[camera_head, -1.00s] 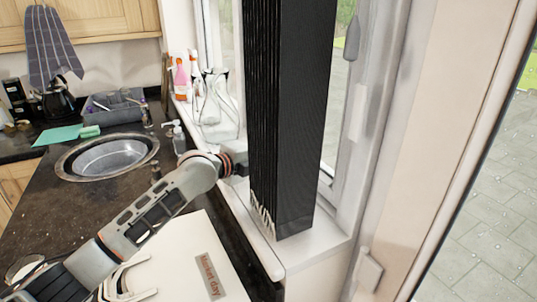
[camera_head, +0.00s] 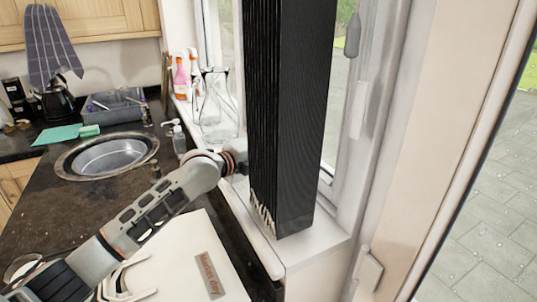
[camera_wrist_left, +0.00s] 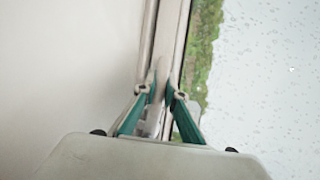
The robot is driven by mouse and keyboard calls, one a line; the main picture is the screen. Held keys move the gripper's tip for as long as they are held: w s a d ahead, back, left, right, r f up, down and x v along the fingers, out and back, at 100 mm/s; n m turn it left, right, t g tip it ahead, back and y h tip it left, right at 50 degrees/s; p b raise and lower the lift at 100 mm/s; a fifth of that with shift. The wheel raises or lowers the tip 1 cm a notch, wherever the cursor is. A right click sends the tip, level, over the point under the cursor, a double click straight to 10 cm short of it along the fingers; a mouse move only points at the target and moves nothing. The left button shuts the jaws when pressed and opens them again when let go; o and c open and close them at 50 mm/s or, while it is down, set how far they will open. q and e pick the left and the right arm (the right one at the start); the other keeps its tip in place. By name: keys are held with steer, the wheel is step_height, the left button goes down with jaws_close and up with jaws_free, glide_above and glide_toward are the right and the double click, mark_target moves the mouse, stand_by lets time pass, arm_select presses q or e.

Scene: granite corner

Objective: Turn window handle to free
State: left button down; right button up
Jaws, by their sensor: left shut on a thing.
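In the left wrist view, the two green-sided fingers of my left gripper (camera_wrist_left: 160,94) are shut on a slim, pale window handle (camera_wrist_left: 155,118). The handle lies along the upright window frame (camera_wrist_left: 168,38), mostly between the fingers, and its turn angle is hard to make out. In the head view my left arm reaches in from the left, and its hand passes behind the black folded blind. That blind hides the left gripper and the gripped handle there. My right gripper is in neither view.
The tall black blind (camera_head: 290,120) stands on the white sill (camera_head: 310,247) close to my left wrist. Glass bottles (camera_head: 215,108) and a soap dispenser (camera_head: 178,138) stand near the wrist. A sink (camera_head: 108,155) is set in the dark counter.

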arm_select(q)
steer(key=shift+s+r+m+t+b, duration=0.1)
steer(key=shift+r+m+t+b, duration=0.45)
steer(key=shift+m, duration=0.25)
steer(key=shift+s+d+r+m+t+h+b, duration=0.1)
steer(key=shift+s+r+m+t+h+b, duration=0.15)
steer(key=shift+r+m, duration=0.3)
steer(key=shift+s+d+r+m+t+h+b, duration=0.1)
steer(key=shift+r+m+t+b, duration=0.2)
steer(key=shift+m, duration=0.35)
steer(key=shift+s+d+r+m+t+h+b, duration=0.1)
steer(key=shift+s+r+m+t+h+b, duration=0.1)
steer(key=shift+r+m+t, duration=0.35)
steer(key=c, duration=2.1)
jaws_free()
steer(key=v, duration=1.2)
steer(key=shift+a+r, duration=0.1)
steer(key=shift+a, duration=0.05)
